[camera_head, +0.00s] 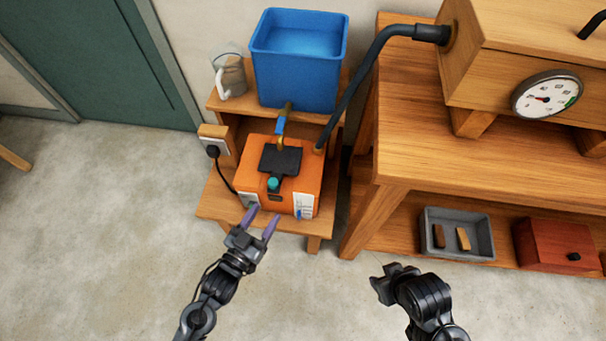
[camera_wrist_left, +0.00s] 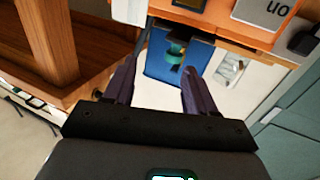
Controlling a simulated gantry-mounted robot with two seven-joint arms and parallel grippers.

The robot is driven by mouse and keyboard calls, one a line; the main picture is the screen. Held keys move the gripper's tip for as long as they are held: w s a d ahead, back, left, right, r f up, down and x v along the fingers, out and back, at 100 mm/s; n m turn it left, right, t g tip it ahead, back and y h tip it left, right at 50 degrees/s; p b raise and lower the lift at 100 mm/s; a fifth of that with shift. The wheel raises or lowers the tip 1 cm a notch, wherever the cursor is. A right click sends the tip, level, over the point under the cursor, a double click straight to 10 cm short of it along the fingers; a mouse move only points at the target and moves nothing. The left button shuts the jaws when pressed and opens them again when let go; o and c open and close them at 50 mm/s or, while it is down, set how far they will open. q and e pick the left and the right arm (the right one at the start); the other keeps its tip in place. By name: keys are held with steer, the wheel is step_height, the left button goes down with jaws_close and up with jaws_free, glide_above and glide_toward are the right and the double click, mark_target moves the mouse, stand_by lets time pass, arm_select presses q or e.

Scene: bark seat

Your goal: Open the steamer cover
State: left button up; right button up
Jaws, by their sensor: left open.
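The orange steamer (camera_head: 253,168) sits on a low wooden stand. Its black cover (camera_head: 281,160) lies flat on top and looks closed, with a teal knob (camera_head: 273,184) at the front. My left gripper (camera_head: 264,213) is open and empty, its purple fingers pointing at the steamer's front side with no clear contact. In the left wrist view the orange steamer (camera_wrist_left: 275,18) shows at the top, beyond the open fingers (camera_wrist_left: 158,82). My right gripper (camera_head: 383,286) is low in the head view, away from the steamer; its fingers are too unclear to judge.
A blue water bin (camera_head: 295,85) and a grey jug (camera_head: 232,76) stand behind the steamer. A black hose (camera_head: 362,75) runs from the steamer to a wooden box with a dial (camera_head: 546,96). The wooden bench (camera_head: 390,185) stands close at right. Open floor lies left.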

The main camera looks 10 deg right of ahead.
arm_select(q)
steer(key=b, duration=0.1)
glide_toward(273, 179)
steer(key=w, duration=0.2)
steer(key=d, duration=0.1)
steer(key=w+d+b, duration=0.1)
steer(key=d, duration=0.1)
steer(key=w+d+b, duration=0.1)
steer(key=shift+w+d+f, duration=0.15)
steer(key=shift+d+f, duration=0.05)
steer(key=shift+f, duration=0.1)
steer(key=x, duration=0.1)
steer(key=b+x, duration=0.1)
steer(key=x, duration=0.1)
steer(key=shift+w+a+r, duration=0.1)
steer(key=shift+w+a, duration=0.1)
steer(key=shift+w, duration=0.15)
steer(key=shift+w+d, duration=0.15)
steer(key=shift+w, duration=0.1)
steer(key=shift+w+d+r+b, duration=0.1)
steer(key=shift+w+d+b, duration=0.05)
steer(key=shift+d+b, duration=0.25)
arm_select(e)
steer(key=f, duration=0.1)
steer(key=a+f, duration=0.1)
steer(key=f, duration=0.1)
steer(key=w+f, duration=0.1)
steer(key=shift+w+a+f, duration=0.1)
steer(key=shift+a+f, duration=0.1)
